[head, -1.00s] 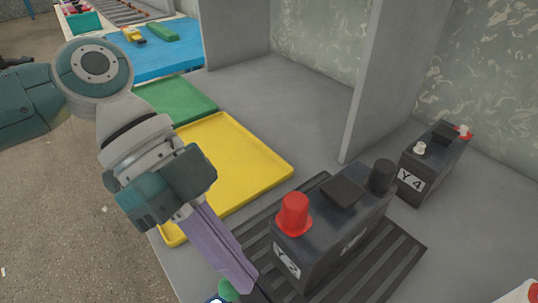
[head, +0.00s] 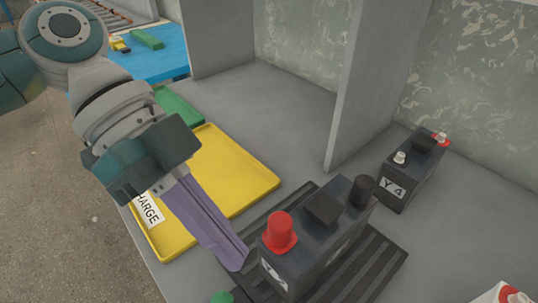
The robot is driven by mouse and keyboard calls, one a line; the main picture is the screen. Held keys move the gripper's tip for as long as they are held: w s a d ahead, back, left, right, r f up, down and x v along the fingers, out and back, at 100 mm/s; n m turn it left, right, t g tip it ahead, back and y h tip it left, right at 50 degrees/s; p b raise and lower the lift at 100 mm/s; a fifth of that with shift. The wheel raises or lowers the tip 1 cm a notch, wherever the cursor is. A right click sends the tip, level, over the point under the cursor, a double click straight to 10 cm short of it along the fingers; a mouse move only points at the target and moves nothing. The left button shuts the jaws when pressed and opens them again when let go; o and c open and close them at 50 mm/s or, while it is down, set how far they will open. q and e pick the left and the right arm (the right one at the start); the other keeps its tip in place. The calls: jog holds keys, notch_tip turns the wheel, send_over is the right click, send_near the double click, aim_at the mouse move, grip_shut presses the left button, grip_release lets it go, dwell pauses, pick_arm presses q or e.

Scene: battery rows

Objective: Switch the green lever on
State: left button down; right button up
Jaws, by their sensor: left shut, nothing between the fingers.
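The green lever (head: 222,297) shows only as a small green knob at the bottom edge, and the rest of it is out of the picture. I cannot tell its position. My left gripper (head: 236,262) comes in from the left, its purple fingers shut and empty. Its tips are just above and right of the green knob in the picture, beside a dark battery (head: 318,236) with a red cap and a black cap. I cannot tell whether the fingers touch anything. My right gripper is not in view.
The battery stands on a black ribbed mat (head: 381,262). A yellow tray (head: 262,180) and a green tray (head: 180,106) lie further back. Grey bench between is clear.

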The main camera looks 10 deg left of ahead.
pick_arm(q)
jog(key=v, duration=0.5)
jog(key=shift+w+a+f+b, duration=0.3)
jog(key=shift+a, duration=0.15)
